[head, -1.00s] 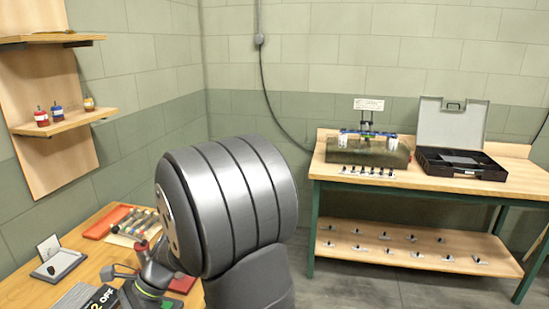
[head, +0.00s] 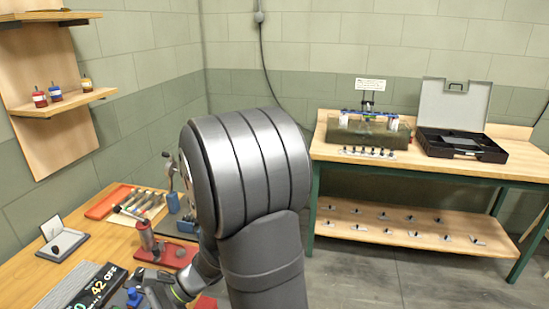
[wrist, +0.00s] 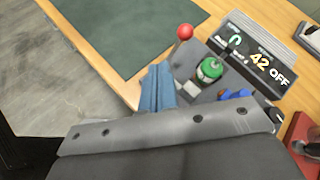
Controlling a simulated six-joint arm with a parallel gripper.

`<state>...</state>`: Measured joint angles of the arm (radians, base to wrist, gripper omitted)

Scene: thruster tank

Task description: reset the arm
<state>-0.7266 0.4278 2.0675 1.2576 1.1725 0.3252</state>
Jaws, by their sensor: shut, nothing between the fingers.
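My arm's large grey, ribbed joint (head: 245,160) fills the middle of the head view and hides part of the left bench. My wrist reaches down to the left, over the front of that bench. In the wrist view my gripper (wrist: 158,72) shows as two blue fingers lying together, shut and empty. They point toward the bench edge, beside a grey control unit with a green knob (wrist: 210,69), a red ball-topped lever (wrist: 184,32) and a lit display (wrist: 258,58) reading "42 OFF". I cannot tell whether the fingers touch anything.
The wooden bench (head: 118,262) also carries a red tray (head: 108,203), tools, a red-based stand (head: 172,255) and a small open case (head: 62,245). The right bench (head: 330,150) holds a tank (head: 368,135) and an open black case (head: 460,147). Floor between is clear.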

